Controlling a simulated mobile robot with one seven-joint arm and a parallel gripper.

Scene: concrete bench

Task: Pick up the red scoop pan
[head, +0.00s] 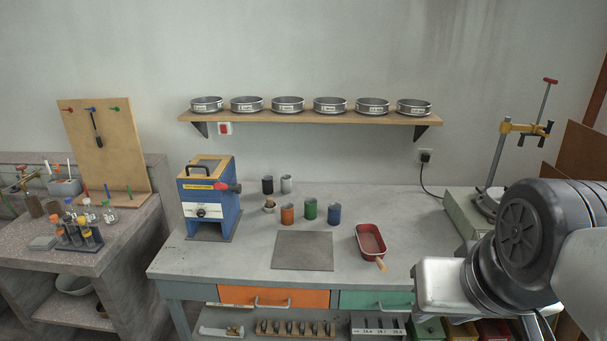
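The red scoop pan (370,240) sits on the grey concrete bench (245,247), right of the middle. It is an open, rounded rectangular pan with a short wooden handle (381,265) pointing toward the bench's front edge. Nothing touches it. My arm fills the lower right of the head view, to the right of the pan and nearer the camera. My gripper's fingers cannot be made out, so their state does not show.
A flat grey plate (303,251) lies left of the pan. Orange (287,214), green (310,209) and blue (334,214) cups stand behind it. A blue machine (209,200) stands at the left. A green-based stand (468,213) is at the right.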

